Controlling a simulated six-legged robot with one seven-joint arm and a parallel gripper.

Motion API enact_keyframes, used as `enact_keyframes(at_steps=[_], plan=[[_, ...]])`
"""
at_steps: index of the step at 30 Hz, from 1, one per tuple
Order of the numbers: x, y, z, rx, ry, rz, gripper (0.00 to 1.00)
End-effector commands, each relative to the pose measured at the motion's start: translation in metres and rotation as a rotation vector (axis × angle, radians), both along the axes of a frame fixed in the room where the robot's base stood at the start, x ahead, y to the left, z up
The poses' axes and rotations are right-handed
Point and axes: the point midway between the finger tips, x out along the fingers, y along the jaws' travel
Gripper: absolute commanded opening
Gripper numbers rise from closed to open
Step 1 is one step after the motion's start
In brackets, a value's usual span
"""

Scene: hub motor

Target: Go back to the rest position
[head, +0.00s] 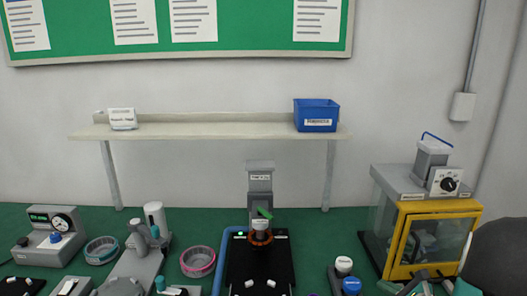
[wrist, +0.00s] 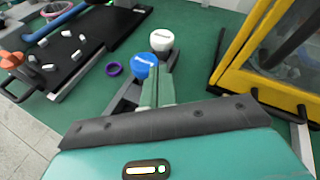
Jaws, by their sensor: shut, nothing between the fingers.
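My gripper (wrist: 154,76) shows in the wrist view, with its green fingers together and nothing between them. The fingers point at the green bench top. In that view their tips overlap the lower edge of a blue labelled cap (wrist: 146,62); I cannot tell whether they touch it. A white labelled cap (wrist: 161,39) stands just beyond. In the head view the white cap (head: 343,264) and blue cap (head: 351,285) show at the bottom, right of centre. The gripper's fingers cannot be made out clearly there.
A yellow-framed clear cabinet (head: 393,260) stands close on the right. A black tray (wrist: 95,40) with small white pieces lies left of the caps. A purple ring (wrist: 114,69) lies on the bench. A shelf (head: 220,131) with a blue bin (head: 316,112) stands behind.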

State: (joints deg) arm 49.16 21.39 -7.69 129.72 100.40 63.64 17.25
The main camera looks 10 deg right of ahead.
Motion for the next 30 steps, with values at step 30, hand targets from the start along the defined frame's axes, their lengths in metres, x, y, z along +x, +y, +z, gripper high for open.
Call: enact_keyframes(at_steps=[30], plan=[[-0.139, 0.301, 0.146, -1.970, -0.086, 1.770, 0.00]])
